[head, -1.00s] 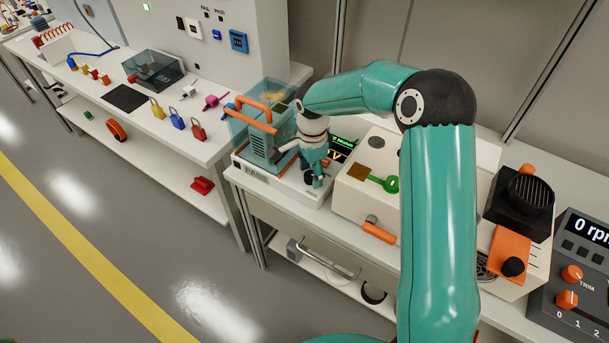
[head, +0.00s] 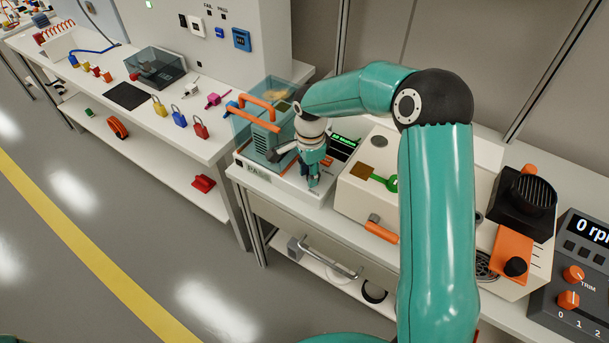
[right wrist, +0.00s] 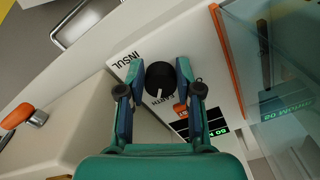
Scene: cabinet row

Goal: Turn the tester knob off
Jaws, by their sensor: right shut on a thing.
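The tester (head: 262,178) is a white box with a clear-covered part and a green-lit display (head: 343,142), standing on the bench in the middle of the head view. Its black round knob (right wrist: 160,76) shows in the right wrist view, with a white pointer mark and the labels INSUL and EARTH around it. My right gripper (head: 313,184) points down at the tester's front panel. In the right wrist view its two fingers (right wrist: 159,82) stand on either side of the knob, closed on it. In the head view the gripper hides the knob. My left gripper is not seen.
A clear cover with an orange edge (right wrist: 228,62) stands close beside the gripper in the right wrist view. A cream machine with an orange-handled lever (head: 381,231) is right of the tester. Padlocks (head: 179,118) lie on the left bench.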

